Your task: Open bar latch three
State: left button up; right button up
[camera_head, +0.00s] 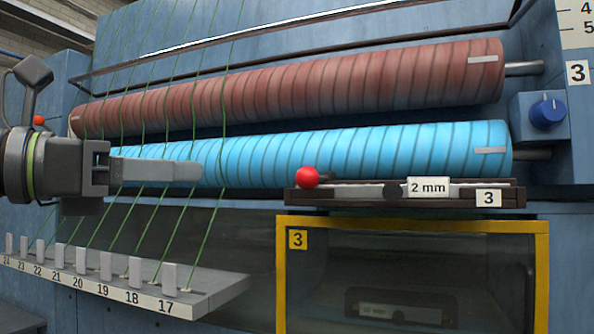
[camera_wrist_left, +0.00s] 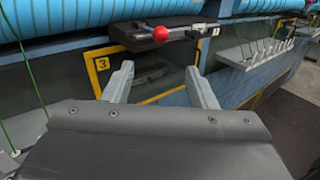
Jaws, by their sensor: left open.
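A dark bar (camera_head: 405,194) labelled "2 mm" and "3" runs along the machine front below the blue roller. A red ball knob (camera_head: 307,177) sits at its left end. In the left wrist view the red knob (camera_wrist_left: 160,34) and the bar (camera_wrist_left: 185,29) lie ahead of the fingers. My left gripper (camera_head: 198,172) is in front of the blue roller, left of the knob and apart from it. In the left wrist view its two fingers (camera_wrist_left: 158,70) are spread with nothing between them. My right gripper is not in view.
A yellow-framed window (camera_head: 291,270) marked "3" is below the bar. A ledge of numbered pegs (camera_head: 150,300) with green threads is at lower left. A blue roller (camera_head: 330,155) and a red roller (camera_head: 300,82) lie behind. A blue dial (camera_head: 547,113) is at right.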

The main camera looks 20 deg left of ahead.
pick_arm(q)
jog(key=p, duration=0.4)
send_near(298, 176)
jog(key=p+x, duration=0.5)
jog(key=x, duration=0.3)
jog(key=shift+w+d, duration=0.1)
jog(key=shift+w, duration=0.1)
jog(key=shift+p+x, duration=0.45)
jog(key=shift+x, duration=0.4)
grip_shut()
